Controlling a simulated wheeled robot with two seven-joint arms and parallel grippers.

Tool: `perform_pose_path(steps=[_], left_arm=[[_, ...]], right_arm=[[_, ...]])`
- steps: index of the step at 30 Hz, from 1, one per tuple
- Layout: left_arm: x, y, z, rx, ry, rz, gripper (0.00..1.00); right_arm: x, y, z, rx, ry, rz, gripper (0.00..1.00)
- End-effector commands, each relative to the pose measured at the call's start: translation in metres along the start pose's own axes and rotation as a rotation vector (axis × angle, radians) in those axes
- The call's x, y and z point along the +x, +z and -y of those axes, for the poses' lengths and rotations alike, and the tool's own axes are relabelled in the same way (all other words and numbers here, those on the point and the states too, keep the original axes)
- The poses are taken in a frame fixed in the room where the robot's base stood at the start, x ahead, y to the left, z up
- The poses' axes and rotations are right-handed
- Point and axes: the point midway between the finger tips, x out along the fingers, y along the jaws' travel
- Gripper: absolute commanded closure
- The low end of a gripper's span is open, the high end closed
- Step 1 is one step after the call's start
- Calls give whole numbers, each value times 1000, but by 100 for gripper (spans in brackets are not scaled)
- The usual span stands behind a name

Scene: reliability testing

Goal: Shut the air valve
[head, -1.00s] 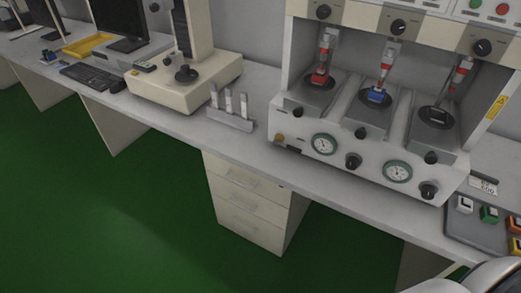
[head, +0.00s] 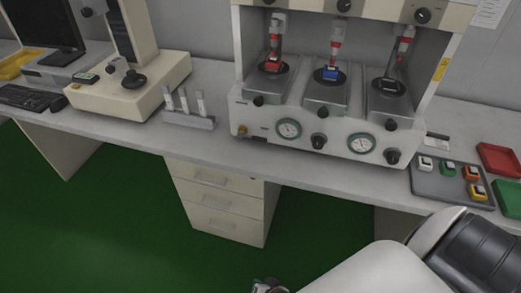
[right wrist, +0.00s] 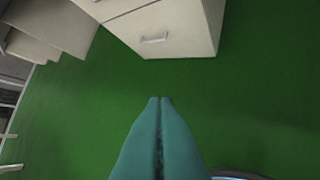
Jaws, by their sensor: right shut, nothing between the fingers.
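The white test machine (head: 265,120) stands on the bench. Its front has two round gauges (head: 288,129), black knobs (head: 318,141) and a small brass-coloured knob (head: 242,130) at the lower left. No visible label tells which of these is the air valve. In the right wrist view my right gripper (right wrist: 160,99) is shut and empty, over the green floor and below a drawer cabinet. It is apart from the machine. My white right arm enters the head view at the lower right. My left gripper is not in view.
The bench edge (head: 330,186) runs in front of the machine, with a drawer cabinet (head: 215,205) under it. A grey tray (head: 430,184) of coloured blocks, a red bin (head: 500,158) and a green bin (head: 509,197) lie to the right. A small rack (head: 190,120) stands left.

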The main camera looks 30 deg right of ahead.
Motion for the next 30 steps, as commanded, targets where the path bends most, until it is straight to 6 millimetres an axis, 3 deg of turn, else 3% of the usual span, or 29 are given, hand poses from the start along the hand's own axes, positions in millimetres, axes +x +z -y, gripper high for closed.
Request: perform_pose_path(steps=[1,4,7,10,12,15,18,30], left_arm=[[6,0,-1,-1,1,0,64],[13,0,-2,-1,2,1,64],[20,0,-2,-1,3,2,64],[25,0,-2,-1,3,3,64],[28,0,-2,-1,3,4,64],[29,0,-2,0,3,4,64],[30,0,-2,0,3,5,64],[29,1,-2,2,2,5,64]], right_arm=[[14,47,-47,222,102,138,100],[9,150,-121,741,340,392,100],[-22,246,-167,1311,631,593,100],[-58,307,-182,1793,891,705,100],[-76,330,-184,2053,1030,743,100],[-92,348,-184,2306,1162,764,100],[-99,354,-184,2431,1225,769,100],[-101,355,-183,2459,1236,771,100]])
